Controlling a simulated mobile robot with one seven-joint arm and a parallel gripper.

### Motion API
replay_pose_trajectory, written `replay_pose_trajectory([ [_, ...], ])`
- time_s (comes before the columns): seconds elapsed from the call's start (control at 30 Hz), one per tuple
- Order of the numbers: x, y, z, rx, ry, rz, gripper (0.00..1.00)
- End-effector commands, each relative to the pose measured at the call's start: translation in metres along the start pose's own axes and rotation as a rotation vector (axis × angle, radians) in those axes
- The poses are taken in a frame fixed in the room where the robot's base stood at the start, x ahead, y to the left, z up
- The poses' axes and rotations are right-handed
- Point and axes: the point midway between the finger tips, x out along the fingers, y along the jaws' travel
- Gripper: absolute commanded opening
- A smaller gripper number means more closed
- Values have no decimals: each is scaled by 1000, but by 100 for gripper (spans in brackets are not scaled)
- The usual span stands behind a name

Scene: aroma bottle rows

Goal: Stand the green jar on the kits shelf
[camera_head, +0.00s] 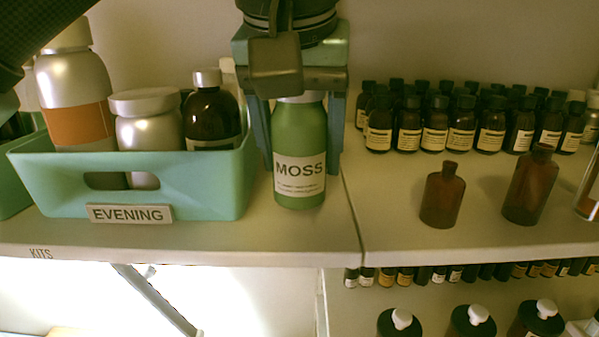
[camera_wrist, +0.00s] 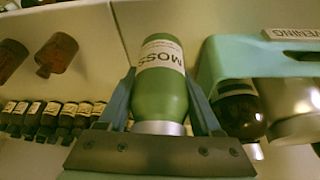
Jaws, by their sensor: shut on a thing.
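The green jar (camera_head: 299,150) is a green bottle labelled MOSS with a pale cap. It stands upright at the right end of the kits shelf (camera_head: 270,236), just right of the EVENING tray, its base at or very near the shelf surface. My gripper (camera_head: 298,120) comes from above and is shut on the jar's upper part, one finger on each side. In the wrist view the jar (camera_wrist: 160,95) sits between the two fingers of my gripper (camera_wrist: 160,100), upside down in that picture. Whether its base touches the shelf I cannot tell exactly.
The mint EVENING tray (camera_head: 215,190) with several bottles stands close on the left. To the right, past a shelf seam, are two brown bottles (camera_head: 442,195) and rows of small dark bottles (camera_head: 462,125). Bare shelf lies in front of the jar and to its right.

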Motion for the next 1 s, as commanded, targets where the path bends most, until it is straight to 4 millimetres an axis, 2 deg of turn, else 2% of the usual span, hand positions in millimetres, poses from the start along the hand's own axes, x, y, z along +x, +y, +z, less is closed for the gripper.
replay_pose_trajectory([
  [0.03, 12, 1, 8, 0, 2, -3, 0],
  [0.13, 17, 3, 14, -1, 3, -2, 0],
  [0.67, 21, 6, 18, -3, 3, 1, 0],
  [0.7, 22, 6, 19, -3, 1, 1, 68],
  [0.77, 21, 5, 18, -3, 1, 0, 78],
  [1.0, 20, 5, 18, -3, 2, 0, 78],
])
